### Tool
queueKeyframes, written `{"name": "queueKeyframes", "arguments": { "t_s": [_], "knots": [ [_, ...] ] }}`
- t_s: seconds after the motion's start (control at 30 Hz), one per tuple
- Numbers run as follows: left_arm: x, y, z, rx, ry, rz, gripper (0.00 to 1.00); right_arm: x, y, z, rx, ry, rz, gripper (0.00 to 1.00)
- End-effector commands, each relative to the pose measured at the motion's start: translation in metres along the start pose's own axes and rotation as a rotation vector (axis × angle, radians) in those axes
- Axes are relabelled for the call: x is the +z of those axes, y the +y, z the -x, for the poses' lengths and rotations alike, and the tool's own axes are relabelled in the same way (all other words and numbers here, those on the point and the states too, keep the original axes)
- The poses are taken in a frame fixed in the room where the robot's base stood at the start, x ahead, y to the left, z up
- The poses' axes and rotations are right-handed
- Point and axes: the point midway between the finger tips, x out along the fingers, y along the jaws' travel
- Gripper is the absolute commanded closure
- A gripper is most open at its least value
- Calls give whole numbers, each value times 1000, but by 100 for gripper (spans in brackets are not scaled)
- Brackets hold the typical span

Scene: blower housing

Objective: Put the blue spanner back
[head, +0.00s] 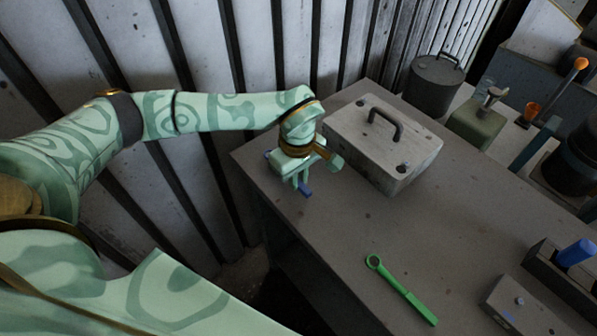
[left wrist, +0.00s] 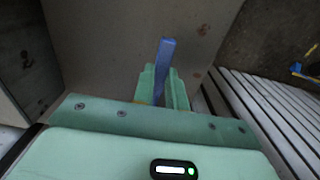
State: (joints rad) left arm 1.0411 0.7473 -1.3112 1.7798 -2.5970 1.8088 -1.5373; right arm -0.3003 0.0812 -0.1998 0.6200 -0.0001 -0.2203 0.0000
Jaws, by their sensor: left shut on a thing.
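The blue spanner (left wrist: 163,65) stands between the fingers of my left gripper (left wrist: 161,92) in the left wrist view, its bar reaching past the fingertips. In the head view my left gripper (head: 301,184) points down over the far left corner of the bench, shut on the spanner. Only small blue ends of the spanner (head: 306,192) show there; the gripper hides the rest. I cannot tell whether the spanner touches the bench. A green spanner (head: 402,290) lies on the bench nearer to me. My right gripper is not in view.
A grey box with a handle (head: 372,158) stands close to the right of my left gripper. The bench top (head: 330,225) is clear between it and the green spanner. A dark block (head: 562,280) with a blue handle stands at the right. A dark canister (head: 432,85) stands behind.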

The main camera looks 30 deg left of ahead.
Motion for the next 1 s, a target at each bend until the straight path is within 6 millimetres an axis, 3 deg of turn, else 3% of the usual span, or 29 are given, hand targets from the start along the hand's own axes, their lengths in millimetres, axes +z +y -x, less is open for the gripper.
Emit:
{"name": "queueKeyframes", "arguments": {
  "t_s": [0.97,1.0],
  "knots": [
    [0,0,-12,0,0,-1,100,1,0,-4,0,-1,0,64],
    [0,0,-12,0,0,-1,78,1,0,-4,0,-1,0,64]
  ]
}}
